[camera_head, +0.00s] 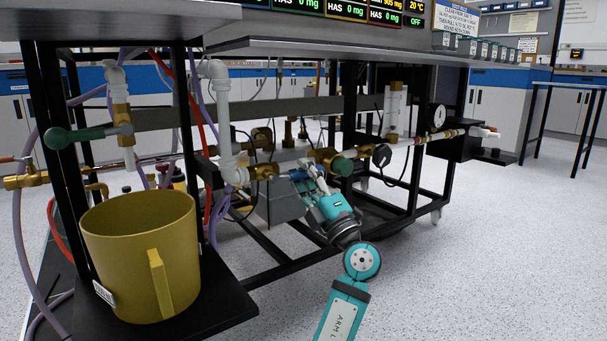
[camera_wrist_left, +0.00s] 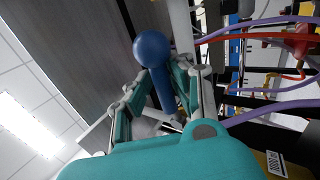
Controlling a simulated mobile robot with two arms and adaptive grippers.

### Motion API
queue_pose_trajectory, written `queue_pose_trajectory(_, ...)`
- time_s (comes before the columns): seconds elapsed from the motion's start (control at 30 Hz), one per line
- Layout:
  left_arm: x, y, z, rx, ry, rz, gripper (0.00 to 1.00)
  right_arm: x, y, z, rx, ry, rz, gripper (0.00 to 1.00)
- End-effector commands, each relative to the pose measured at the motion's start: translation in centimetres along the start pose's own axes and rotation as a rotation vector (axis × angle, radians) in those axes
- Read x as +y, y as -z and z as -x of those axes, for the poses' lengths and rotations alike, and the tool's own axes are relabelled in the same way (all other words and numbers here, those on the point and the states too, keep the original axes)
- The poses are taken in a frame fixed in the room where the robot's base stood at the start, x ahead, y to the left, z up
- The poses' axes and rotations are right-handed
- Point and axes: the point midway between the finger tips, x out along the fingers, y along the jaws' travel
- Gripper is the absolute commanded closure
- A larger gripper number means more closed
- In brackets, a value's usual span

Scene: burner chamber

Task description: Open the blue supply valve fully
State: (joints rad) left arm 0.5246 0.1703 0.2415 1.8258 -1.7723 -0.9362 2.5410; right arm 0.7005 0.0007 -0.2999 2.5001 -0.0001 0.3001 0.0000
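The blue supply valve's handle shows in the left wrist view as a blue rod with a round ball end (camera_wrist_left: 152,48). In the head view only a small blue piece of the handle (camera_head: 298,175) shows at the pipe row under the bench, partly hidden by my gripper. My left gripper (camera_head: 308,172) reaches up to it from below. In the left wrist view its two fingers (camera_wrist_left: 163,80) lie on either side of the rod, close against it, just behind the ball. The valve body is mostly hidden. My right gripper is in neither view.
A green-handled valve (camera_head: 342,165) sits just right of my gripper. A brass valve (camera_head: 265,172) is to its left. A yellow mug (camera_head: 140,255) stands on the black shelf at left. Purple and red hoses hang nearby. The floor at right is clear.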

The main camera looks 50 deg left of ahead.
Motion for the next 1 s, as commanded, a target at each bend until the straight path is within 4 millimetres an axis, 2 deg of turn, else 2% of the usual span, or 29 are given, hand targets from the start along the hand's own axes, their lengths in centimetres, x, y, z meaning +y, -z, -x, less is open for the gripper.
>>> queue_pose_trajectory(0.03, -0.1, -0.2, 0.1, -0.008, 0.001, 0.000, 0.71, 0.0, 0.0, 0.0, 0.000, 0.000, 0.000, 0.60)
queue_pose_trajectory(0.1, -0.1, -0.2, 0.1, -0.006, 0.001, -0.001, 0.62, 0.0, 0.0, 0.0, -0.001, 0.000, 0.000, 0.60)
queue_pose_trajectory(0.13, -0.1, -0.2, 0.0, -0.005, 0.001, -0.002, 0.61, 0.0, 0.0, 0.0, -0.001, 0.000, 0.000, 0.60)
queue_pose_trajectory(0.43, -0.1, -0.1, 0.3, -0.002, 0.001, -0.004, 0.61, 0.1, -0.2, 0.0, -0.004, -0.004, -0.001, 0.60)
queue_pose_trajectory(0.57, -0.1, -0.1, 1.9, -0.004, 0.001, -0.004, 0.61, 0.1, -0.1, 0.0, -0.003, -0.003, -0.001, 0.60)
queue_pose_trajectory(0.8, -0.1, -0.2, 5.9, -0.006, 0.001, -0.004, 0.61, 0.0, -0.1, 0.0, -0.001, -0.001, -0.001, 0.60)
queue_pose_trajectory(1.0, 0.0, -0.2, 7.5, -0.005, 0.002, -0.001, 0.61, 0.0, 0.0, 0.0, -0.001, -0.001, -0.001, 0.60)
